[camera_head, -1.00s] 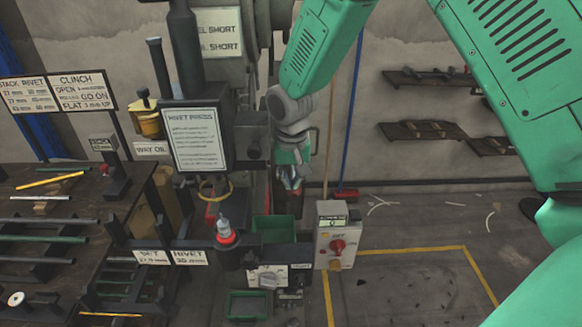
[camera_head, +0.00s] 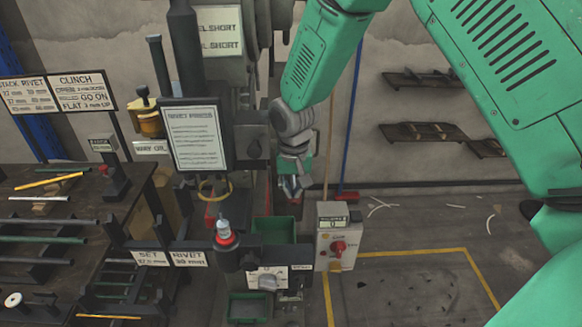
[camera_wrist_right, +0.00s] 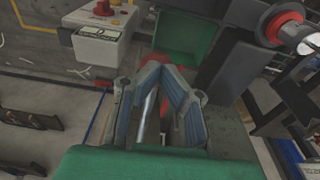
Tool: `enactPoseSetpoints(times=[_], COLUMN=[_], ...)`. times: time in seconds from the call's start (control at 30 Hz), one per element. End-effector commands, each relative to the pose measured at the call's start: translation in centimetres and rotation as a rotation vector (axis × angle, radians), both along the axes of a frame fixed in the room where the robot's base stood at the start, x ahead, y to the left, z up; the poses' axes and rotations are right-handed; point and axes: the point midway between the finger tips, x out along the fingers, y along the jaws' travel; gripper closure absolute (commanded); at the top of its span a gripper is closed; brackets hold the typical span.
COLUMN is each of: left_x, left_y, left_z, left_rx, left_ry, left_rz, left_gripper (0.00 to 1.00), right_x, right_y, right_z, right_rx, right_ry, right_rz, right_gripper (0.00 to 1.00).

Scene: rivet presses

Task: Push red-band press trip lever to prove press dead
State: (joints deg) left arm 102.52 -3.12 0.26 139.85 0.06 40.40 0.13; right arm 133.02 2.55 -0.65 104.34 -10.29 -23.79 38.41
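My right gripper (camera_head: 291,187) hangs fingers-down just right of the rivet press (camera_head: 197,138). In the right wrist view its blue-grey fingers (camera_wrist_right: 165,70) draw together at the tips and look shut, with nothing clearly gripped. A shiny metal rod (camera_wrist_right: 150,115) shows between or behind the fingers; I cannot tell whether they touch it. A red part shows behind the right finger (camera_wrist_right: 201,97), mostly hidden. I cannot make out clearly which part is the red-band trip lever. My left gripper is not in view.
A grey control box (camera_head: 338,247) with a red knob stands right of the press. Green bins (camera_head: 272,230) sit below the gripper. A red-tipped post (camera_head: 226,238) stands at the press front. A rod bench (camera_head: 50,230) is left; the floor right is mostly clear.

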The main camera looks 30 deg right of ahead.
Motion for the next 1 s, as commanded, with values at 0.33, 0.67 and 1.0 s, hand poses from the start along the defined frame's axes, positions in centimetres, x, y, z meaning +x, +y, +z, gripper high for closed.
enactPoseSetpoints(times=[0.33,0.67,1.0], left_x=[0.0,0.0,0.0], left_y=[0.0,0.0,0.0], left_z=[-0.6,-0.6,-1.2], left_rx=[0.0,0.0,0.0], left_ry=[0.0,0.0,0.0], left_rz=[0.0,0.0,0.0], left_gripper=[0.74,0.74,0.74], right_x=[0.0,0.0,0.1], right_y=[0.0,0.0,-0.1], right_z=[-1.5,-1.9,-3.4], right_rx=[0.001,0.001,0.001], right_ry=[0.002,0.001,0.003], right_rz=[0.0,0.0,0.001], right_gripper=[1.0,1.0,1.0])
